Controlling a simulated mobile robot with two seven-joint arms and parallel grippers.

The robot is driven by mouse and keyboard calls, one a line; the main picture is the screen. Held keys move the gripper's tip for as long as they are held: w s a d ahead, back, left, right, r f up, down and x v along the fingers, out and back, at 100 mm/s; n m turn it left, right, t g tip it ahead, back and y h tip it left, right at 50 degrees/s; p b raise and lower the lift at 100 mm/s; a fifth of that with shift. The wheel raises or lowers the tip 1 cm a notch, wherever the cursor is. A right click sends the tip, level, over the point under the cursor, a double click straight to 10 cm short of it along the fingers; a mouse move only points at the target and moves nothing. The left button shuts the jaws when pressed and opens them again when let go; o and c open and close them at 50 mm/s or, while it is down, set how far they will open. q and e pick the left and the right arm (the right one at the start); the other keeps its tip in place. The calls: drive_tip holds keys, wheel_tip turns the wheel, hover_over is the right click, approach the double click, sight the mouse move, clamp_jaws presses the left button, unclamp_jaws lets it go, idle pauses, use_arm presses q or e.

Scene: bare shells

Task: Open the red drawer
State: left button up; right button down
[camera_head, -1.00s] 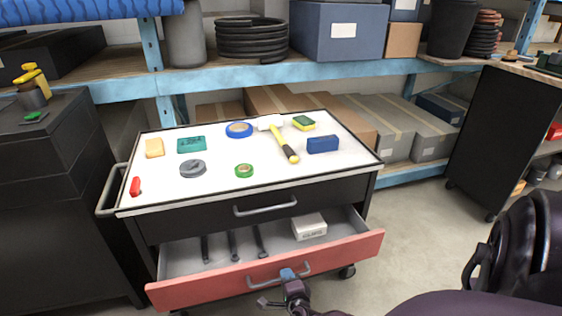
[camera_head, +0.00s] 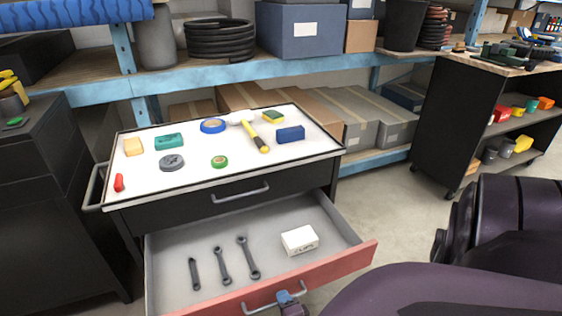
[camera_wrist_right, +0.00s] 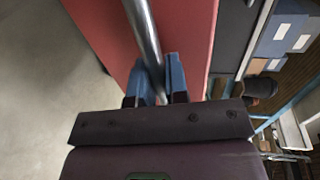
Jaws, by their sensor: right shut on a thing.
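The red drawer (camera_head: 348,263) stands pulled out from the lower part of a black tool cart. Its grey inside shows several wrenches (camera_head: 222,265) and a white box (camera_head: 299,240). My right gripper (camera_head: 288,298) is at the drawer's front, shut on the metal bar handle (camera_head: 262,304). In the right wrist view, the blue fingertips of the right gripper (camera_wrist_right: 155,80) sit on either side of the handle (camera_wrist_right: 143,32), with the red drawer front (camera_wrist_right: 100,35) behind. My left gripper is not in view.
A black upper drawer (camera_head: 225,203) is shut. A black cabinet (camera_head: 30,200) stands at left. Floor (camera_head: 405,215) is clear at right.

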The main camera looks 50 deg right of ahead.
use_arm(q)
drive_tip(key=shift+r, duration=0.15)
use_arm(e)
drive_tip(key=shift+s+a, duration=0.25)
drive_tip(key=shift+s, duration=0.2)
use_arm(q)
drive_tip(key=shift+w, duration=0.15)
use_arm(e)
drive_tip(key=c, duration=1.1)
unclamp_jaws()
drive_tip(key=shift+c, duration=0.2)
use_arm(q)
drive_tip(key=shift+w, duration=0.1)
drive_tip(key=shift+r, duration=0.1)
use_arm(e)
drive_tip(key=shift+r, duration=0.1)
